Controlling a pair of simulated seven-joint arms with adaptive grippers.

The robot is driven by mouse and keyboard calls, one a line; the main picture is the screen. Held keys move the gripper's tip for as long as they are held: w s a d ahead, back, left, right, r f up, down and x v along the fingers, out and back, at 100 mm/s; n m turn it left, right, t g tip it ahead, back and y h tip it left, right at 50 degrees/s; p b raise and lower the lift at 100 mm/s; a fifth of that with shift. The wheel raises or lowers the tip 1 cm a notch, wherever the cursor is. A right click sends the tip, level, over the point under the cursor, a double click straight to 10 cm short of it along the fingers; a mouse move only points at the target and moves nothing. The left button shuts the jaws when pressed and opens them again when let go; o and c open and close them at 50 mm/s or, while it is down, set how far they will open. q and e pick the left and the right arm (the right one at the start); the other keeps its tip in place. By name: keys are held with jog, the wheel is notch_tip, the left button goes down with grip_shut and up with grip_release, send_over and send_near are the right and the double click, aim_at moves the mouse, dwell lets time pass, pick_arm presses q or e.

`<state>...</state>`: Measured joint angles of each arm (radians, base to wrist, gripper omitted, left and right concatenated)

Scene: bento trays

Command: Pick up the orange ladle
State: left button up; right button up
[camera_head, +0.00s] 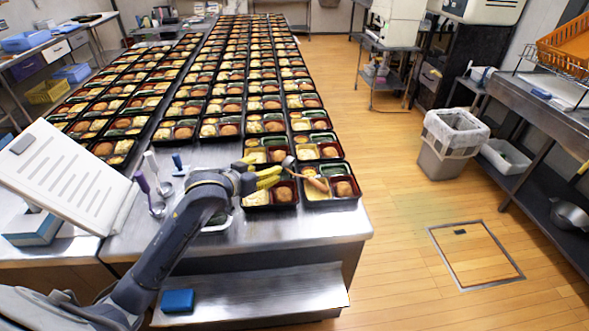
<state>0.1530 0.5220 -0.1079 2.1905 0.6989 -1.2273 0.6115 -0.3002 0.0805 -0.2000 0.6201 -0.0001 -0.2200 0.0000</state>
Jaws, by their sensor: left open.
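The orange ladle (317,184) lies tilted across the front bento trays near the table's right corner. Its metal bowl (289,162) points up and left, and its orange handle runs down to the right over a tray. My left gripper (263,171) reaches in from the left over the front trays. Its yellow fingers are open, just left of the ladle, and appear empty. I cannot tell the exact gap in depth between the fingers and the ladle. My right gripper is not in view.
Rows of filled bento trays (275,195) cover the steel table (290,232) behind and around the ladle. A purple-handled utensil (143,183), a white-handled one and a blue-handled one stand left of my arm. The table's front strip is mostly bare. A bin (447,162) stands on the floor at right.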

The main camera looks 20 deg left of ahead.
aim_at(285, 162)
pick_arm(q)
jog(key=x, duration=0.8)
jog(key=shift+d+x, duration=0.15)
jog(key=shift+x, duration=1.35)
jog(key=shift+d+x, duration=0.15)
jog(key=shift+x, duration=1.3)
jog(key=shift+s+f, duration=0.1)
jog(key=shift+c, duration=0.2)
jog(key=shift+f, duration=0.1)
grip_shut()
